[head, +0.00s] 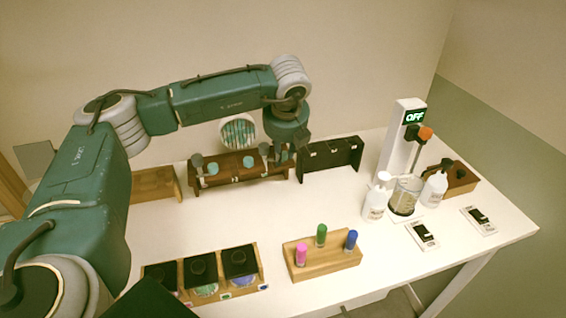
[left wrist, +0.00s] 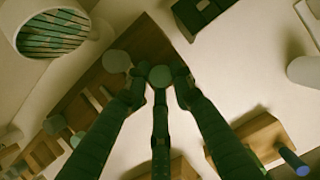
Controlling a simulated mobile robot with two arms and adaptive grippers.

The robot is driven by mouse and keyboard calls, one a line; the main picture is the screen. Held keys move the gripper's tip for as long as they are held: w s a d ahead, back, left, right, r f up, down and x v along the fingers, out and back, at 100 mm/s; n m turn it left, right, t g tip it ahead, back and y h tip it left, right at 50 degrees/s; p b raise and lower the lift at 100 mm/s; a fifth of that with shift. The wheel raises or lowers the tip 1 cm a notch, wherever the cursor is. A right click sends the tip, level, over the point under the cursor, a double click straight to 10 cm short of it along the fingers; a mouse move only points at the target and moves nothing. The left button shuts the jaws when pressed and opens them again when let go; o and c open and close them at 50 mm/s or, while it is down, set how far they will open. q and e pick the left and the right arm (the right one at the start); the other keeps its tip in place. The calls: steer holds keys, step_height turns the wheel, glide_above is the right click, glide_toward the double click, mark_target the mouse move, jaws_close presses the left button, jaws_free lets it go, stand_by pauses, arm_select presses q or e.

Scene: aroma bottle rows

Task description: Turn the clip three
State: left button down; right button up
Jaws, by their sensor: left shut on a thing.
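A dark brown wooden rack (head: 225,184) stands at the back of the table. It carries upright grey round-headed clips (head: 197,161) and teal round pieces (head: 212,168). My left gripper (head: 283,153) reaches down over the rack's right end and hides part of it. In the left wrist view its dark fingers (left wrist: 159,88) are closed around a greenish round-headed clip (left wrist: 160,76), at the rack's end. A grey round head (left wrist: 116,61) stands just to the left, outside the fingers. The clip's turn angle cannot be told. My right gripper is not in view.
A black rack (head: 330,157) stands close to the right of my gripper. A white round holder of sticks (head: 238,131) is behind. The table's middle is clear.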

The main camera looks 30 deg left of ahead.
arm_select(q)
steer(key=m+b, duration=0.2)
steer(key=m+h+b, duration=0.1)
steer(key=shift+w+a+r+m+t, duration=0.2)
steer(key=shift+a+m+t, duration=0.1)
steer(key=shift+t, duration=0.1)
steer(key=m+h+b, duration=0.1)
steer(key=m+b, duration=0.1)
steer(key=shift+r+m+t, duration=0.1)
steer(key=shift+m+t, duration=0.2)
steer(key=shift+m, duration=0.1)
steer(key=m+h, duration=0.1)
steer(key=m, duration=0.1)
steer(key=shift+a+r+m, duration=0.1)
steer(key=shift+m, duration=0.2)
steer(key=shift+w+m+h, duration=0.1)
steer(key=shift+m+h, duration=0.7)
steer(key=shift+m, duration=1.1)
steer(key=c, duration=1.5)
jaws_free()
steer(key=shift+c, duration=0.2)
steer(key=shift+d, duration=0.2)
